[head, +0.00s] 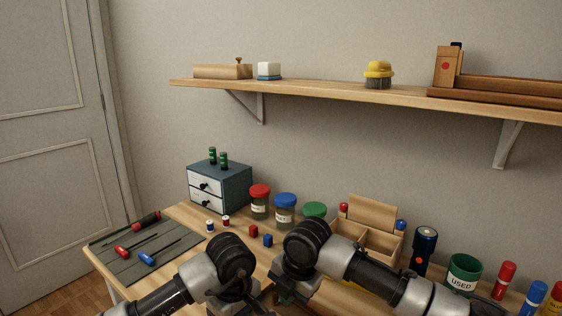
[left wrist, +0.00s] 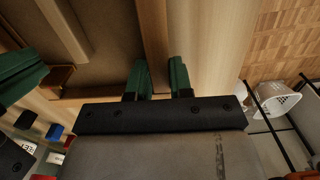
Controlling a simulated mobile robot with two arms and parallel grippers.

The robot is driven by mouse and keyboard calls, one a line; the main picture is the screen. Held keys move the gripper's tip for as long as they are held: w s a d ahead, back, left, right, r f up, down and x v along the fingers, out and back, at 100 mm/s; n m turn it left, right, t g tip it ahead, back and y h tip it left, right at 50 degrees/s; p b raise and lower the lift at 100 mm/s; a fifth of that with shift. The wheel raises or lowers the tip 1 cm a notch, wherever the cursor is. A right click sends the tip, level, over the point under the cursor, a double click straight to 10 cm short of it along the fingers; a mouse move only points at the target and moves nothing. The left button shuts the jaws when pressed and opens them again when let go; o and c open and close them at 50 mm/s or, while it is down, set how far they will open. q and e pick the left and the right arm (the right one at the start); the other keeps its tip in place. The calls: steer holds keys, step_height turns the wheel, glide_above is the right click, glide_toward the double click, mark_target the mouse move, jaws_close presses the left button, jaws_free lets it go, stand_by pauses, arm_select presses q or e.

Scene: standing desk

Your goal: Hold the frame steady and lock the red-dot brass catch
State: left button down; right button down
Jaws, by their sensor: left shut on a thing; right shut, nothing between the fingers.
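In the left wrist view, my left gripper (left wrist: 160,75) has its two green fingers on either side of a narrow brown wooden bar (left wrist: 154,35) of the frame and is shut on it. A small brown fitting (left wrist: 60,78) sits at the frame's corner to the left; I cannot tell if it is the catch, and no red dot shows on it. The green fingers of my right gripper (left wrist: 20,78) are at the left edge, close to that corner, shut and empty. In the head view a bit of my right gripper (head: 285,298) shows; my arms hide the frame and left gripper.
Behind my arms are lidded jars (head: 285,207), a wooden organizer (head: 380,243), a flashlight (head: 424,248) and a drawer box (head: 220,188). Screwdrivers lie on a green mat (head: 110,258) at left. The shelf (head: 330,90) holds a wooden piece with a red dot (head: 446,67).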

steer(key=shift+w+a, duration=0.4)
steer(key=shift+w, duration=0.05)
stand_by(1.7)
stand_by(0.4)
steer(key=shift+s+d, duration=0.2)
steer(key=shift+d, duration=0.1)
steer(key=shift+w+a+v, duration=0.15)
steer(key=shift+a+v, duration=0.05)
steer(key=shift+v, duration=0.75)
steer(key=shift+w+a+v, duration=0.1)
steer(key=shift+a+v, duration=0.05)
steer(key=shift+v, duration=0.8)
steer(key=shift+w+a+v, duration=0.15)
steer(key=shift+a+v, duration=0.05)
steer(key=shift+v, duration=0.75)
steer(key=shift+r, duration=0.2)
arm_select(q)
steer(key=c, duration=0.9)
jaws_free()
